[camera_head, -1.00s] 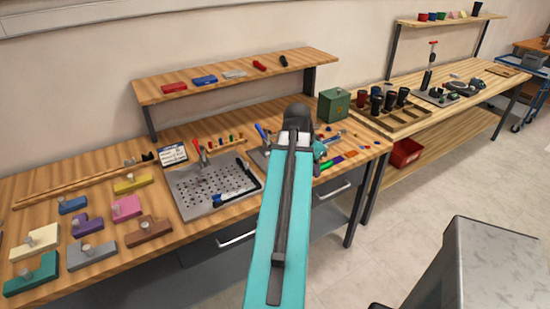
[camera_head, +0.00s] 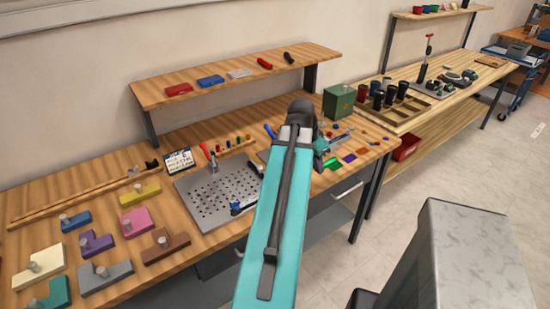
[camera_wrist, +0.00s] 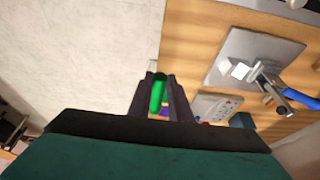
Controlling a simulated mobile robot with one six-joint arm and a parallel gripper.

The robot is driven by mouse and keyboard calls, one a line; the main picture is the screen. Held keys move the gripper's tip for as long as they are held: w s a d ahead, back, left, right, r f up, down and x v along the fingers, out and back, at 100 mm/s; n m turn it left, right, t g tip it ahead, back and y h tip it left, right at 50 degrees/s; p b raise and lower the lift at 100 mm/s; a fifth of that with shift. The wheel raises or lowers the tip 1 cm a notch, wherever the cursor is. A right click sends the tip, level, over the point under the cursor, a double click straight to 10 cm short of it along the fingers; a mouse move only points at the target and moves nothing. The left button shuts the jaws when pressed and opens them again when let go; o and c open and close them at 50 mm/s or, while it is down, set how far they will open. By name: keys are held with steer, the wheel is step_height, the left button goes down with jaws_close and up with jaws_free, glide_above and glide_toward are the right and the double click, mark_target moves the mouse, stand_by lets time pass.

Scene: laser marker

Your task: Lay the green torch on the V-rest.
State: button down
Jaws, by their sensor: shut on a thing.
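The green torch (camera_wrist: 158,95) shows in the wrist view as a green cylinder between the two dark fingers of my gripper (camera_wrist: 160,92). The gripper is shut on it. Part of the torch is hidden by the fingers. In the wrist view a grey plate (camera_wrist: 275,50) with a small pale block (camera_wrist: 238,70) and a blue-handled clamp (camera_wrist: 295,96) lies to the right of the gripper.
A perforated plate (camera_head: 205,205) with a red-handled clamp (camera_head: 208,155) sits left of my arm. A dark green box (camera_head: 339,103) stands behind it to the right. Coloured blocks fill the bench's left side. A shelf (camera_head: 225,85) runs above the bench's back. Pale floor (camera_wrist: 80,50) shows left in the wrist view.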

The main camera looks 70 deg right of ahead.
steer(key=shift+w, duration=0.25)
steer(key=w+d+p, duration=0.1)
steer(key=w+d, duration=0.1)
steer(key=w, duration=0.3)
steer(key=w+d+f+p, duration=0.1)
steer(key=w+d+p, duration=0.1)
steer(key=w, duration=0.3)
steer(key=w+d+p, duration=0.2)
steer(key=w, duration=0.2)
steer(key=shift+w+d+f, duration=0.15)
steer(key=shift+w+f, duration=0.05)
steer(key=shift+w, duration=0.3)
steer(key=shift+f, duration=0.15)
steer(key=shift+f+p, duration=0.85)
steer(key=shift+f, duration=0.85)
steer(key=shift+f, duration=0.2)
